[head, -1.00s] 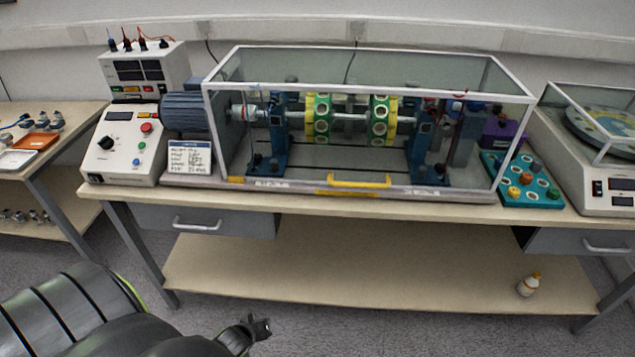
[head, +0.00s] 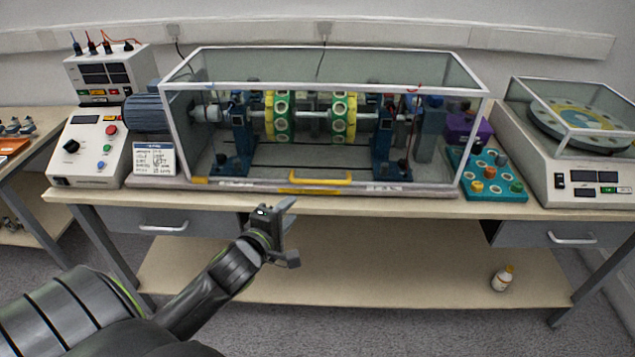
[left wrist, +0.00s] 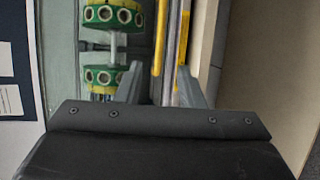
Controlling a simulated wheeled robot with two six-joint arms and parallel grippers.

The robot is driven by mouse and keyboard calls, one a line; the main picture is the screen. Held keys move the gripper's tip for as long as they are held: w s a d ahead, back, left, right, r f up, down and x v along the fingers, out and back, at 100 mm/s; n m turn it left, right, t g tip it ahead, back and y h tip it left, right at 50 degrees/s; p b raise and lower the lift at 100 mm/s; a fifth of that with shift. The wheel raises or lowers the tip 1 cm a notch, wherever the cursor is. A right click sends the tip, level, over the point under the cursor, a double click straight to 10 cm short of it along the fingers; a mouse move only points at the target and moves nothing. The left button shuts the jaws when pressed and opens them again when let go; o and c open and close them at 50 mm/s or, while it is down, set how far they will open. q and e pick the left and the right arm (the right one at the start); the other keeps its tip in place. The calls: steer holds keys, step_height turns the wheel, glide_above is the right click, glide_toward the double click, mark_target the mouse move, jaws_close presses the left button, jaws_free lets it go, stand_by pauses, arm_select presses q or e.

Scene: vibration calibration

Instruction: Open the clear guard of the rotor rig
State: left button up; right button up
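The clear guard (head: 325,68), a box with white edges, is down over the rotor rig. A yellow handle (head: 320,178) is on its lower front edge. Behind the panes are the yellow-green rotor discs (head: 343,117); they also show in the left wrist view (left wrist: 113,16). My left gripper (head: 293,232) is open and empty, in front of the bench edge, below and slightly left of the handle, apart from it. In the left wrist view its fingers (left wrist: 160,88) are spread, with two yellow strips beyond; I cannot tell which is the handle. My right gripper is not in view.
The bench's front edge (head: 400,203) lies close to my left gripper. A control box (head: 88,148) stands left of the rig. A teal tray (head: 487,177) and a turntable machine (head: 575,150) stand right. A small bottle (head: 502,279) is on the lower shelf.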

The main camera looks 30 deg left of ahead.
mark_target(316, 184)
arm_select(q)
steer(key=x, duration=1.5)
steer(key=shift+w, duration=0.3)
jaws_close()
